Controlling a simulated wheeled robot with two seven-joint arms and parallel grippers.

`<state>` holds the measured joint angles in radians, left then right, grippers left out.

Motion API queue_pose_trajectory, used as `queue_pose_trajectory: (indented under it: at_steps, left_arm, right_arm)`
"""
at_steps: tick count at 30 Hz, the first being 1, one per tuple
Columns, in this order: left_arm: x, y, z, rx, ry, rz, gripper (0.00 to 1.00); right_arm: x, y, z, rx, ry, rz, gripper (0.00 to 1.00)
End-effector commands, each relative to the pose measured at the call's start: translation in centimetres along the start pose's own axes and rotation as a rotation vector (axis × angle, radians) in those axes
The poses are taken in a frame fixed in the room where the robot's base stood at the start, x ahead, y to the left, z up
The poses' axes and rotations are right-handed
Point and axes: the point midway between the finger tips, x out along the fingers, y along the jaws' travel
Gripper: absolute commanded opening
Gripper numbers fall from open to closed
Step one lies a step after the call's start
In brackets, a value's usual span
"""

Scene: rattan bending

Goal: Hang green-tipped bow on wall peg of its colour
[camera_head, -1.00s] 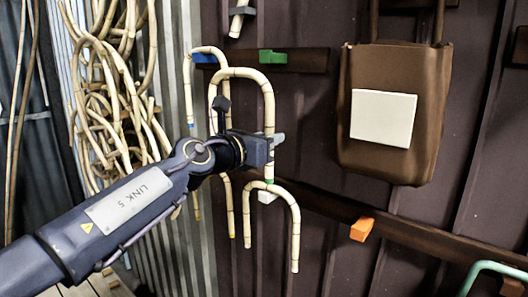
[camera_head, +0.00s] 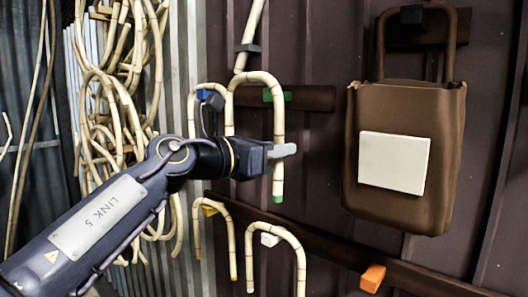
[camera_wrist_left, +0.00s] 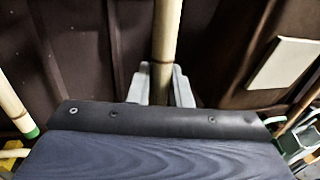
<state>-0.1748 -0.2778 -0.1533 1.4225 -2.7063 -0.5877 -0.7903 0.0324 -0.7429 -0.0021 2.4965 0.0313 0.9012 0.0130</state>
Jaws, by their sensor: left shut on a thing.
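The green-tipped bow (camera_head: 256,76) is an upside-down U of pale jointed rattan, held upright with its arch on top. My left gripper (camera_head: 278,152) is shut on its right leg, above the green tip (camera_head: 277,198). In the left wrist view the gripped leg (camera_wrist_left: 165,45) runs up between the grey fingertips (camera_wrist_left: 162,84), and a green tip (camera_wrist_left: 33,132) shows at lower left. The green peg (camera_head: 268,96) on the upper rail shows just below the arch, inside the bow's outline. I cannot tell whether bow and peg touch. The lower left leg is hidden behind my gripper.
Other bows hang at the blue peg (camera_head: 203,94), yellow peg (camera_head: 209,211) and white peg (camera_head: 269,239). The orange peg (camera_head: 373,277) is bare. A brown bag (camera_head: 385,205) hangs to the right. Rattan coils (camera_head: 105,110) fill the left.

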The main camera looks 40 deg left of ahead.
Motion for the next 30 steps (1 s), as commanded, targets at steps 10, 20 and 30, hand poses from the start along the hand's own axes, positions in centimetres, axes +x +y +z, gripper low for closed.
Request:
queue_pose_trajectory:
  at_steps: [10,20,30]
  left_arm:
    - [2.5,0.5,-0.3,0.001,0.000,-0.001,0.00]
    - [4.8,1.0,-0.5,0.002,-0.001,0.000,0.00]
    - [6.9,1.5,-0.7,0.001,0.000,0.000,0.00]
  right_arm:
    - [0.5,0.2,0.3,0.000,0.000,0.000,0.43]
    - [1.0,0.5,0.5,0.000,0.000,0.000,0.43]
    - [1.4,0.6,0.7,0.000,0.000,0.000,0.43]
